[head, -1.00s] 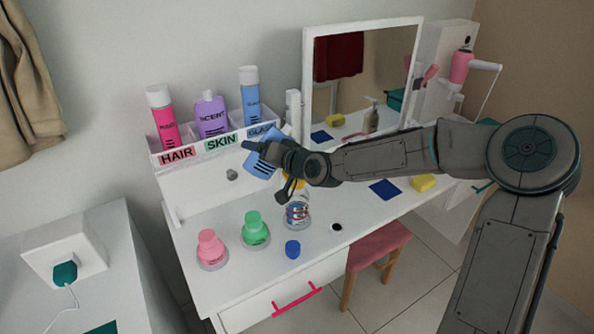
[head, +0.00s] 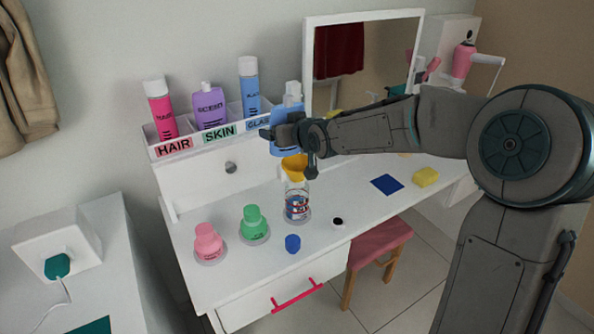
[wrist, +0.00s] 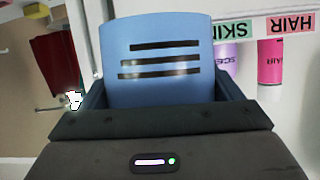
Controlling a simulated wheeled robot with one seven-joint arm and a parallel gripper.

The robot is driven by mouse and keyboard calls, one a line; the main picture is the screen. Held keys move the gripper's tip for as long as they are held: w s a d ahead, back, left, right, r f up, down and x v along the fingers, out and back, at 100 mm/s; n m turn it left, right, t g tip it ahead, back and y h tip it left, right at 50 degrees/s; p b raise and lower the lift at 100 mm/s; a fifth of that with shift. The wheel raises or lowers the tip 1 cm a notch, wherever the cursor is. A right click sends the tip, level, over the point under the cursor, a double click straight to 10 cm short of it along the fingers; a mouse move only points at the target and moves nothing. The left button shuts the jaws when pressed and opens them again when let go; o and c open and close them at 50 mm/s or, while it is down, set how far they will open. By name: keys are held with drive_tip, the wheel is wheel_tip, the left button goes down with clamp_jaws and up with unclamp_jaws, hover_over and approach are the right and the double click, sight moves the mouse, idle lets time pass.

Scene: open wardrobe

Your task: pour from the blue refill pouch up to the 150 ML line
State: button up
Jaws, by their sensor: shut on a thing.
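My gripper (head: 276,134) is shut on the blue refill pouch (head: 284,119) and holds it above the desk. The pouch stands roughly upright in the head view. In the wrist view the pouch (wrist: 160,60) shows its blue face with dark stripes between the jaws. A yellow funnel (head: 294,167) sits on a clear bottle (head: 297,206) just below my gripper. The bottle has red and blue markings. The 150 ML line and the liquid level are too small to read.
A pink flask (head: 208,241) and a green flask (head: 254,225) stand left of the bottle. A blue cap (head: 293,243) lies in front. Behind, a rack labelled HAIR, SKIN and a third word holds bottles. A mirror (head: 309,60), blue cloth (head: 387,184) and yellow sponge (head: 426,177) are right.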

drive_tip(key=shift+w+d+f+n+b, duration=0.15)
drive_tip(key=shift+w+d+n+b, duration=0.05)
drive_tip(key=shift+n+b, duration=0.15)
wheel_tip(320, 180, up, 3)
drive_tip(key=p, duration=0.3)
idle(0.6)
